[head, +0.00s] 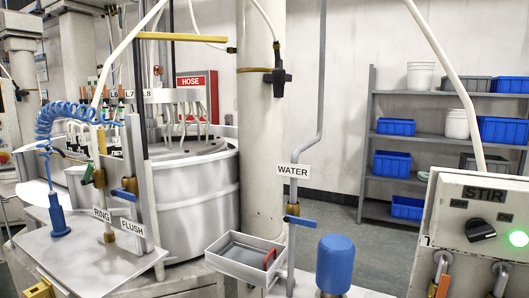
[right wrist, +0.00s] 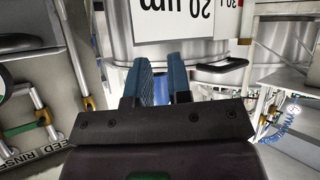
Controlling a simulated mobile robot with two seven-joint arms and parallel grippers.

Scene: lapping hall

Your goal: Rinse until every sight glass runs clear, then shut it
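In the head view a pipe labelled FLUSH has a blue-handled valve (head: 124,194). The neighbouring RING line (head: 101,214) has a brass fitting with a small green part. A WATER pipe (head: 293,190) carries another blue-handled valve (head: 300,221). Several thin lines with labels such as L7 and L8 stand at the drum's top; any sight glasses there are too small to read as clear or cloudy. My left gripper is in neither view.
A white drum (head: 195,195) stands behind the pipes. A grey tray (head: 245,262) and blue-capped post (head: 335,265) are in front. The STIR box (head: 470,250) is at right, its lamp green. An upside-down 20 µm sign (right wrist: 185,18) is beyond my right fingers.

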